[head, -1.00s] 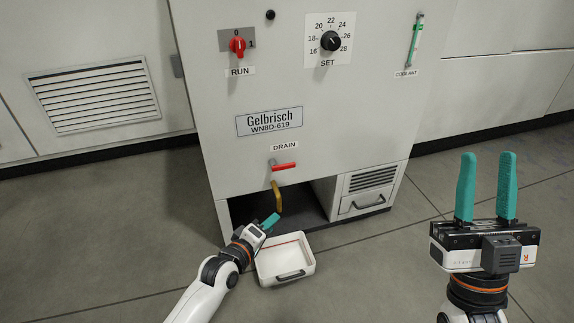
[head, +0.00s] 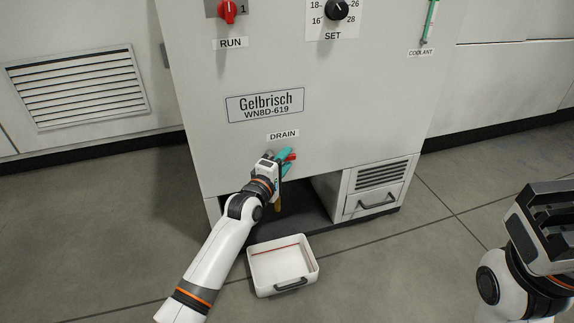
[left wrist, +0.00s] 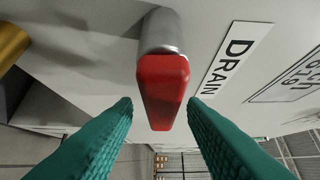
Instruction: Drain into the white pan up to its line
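The white pan (head: 262,283) sits on the floor in front of the machine opening, below and just forward of the brass drain spout (head: 278,206). A red line runs along its inside wall, and it looks empty. The red drain handle (left wrist: 162,92) sits under the DRAIN label; it also shows in the head view (head: 291,157). My left gripper (head: 286,162) is at the handle. In the left wrist view its teal fingers are open, one on each side of the handle, with gaps. My right gripper's dark body (head: 545,228) is at the right edge; its fingers are not visible.
The machine front carries a red RUN knob (head: 227,11), a black SET dial (head: 337,9) and a coolant gauge (head: 430,20). A vented drawer (head: 372,203) is right of the opening. The floor around the pan is clear.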

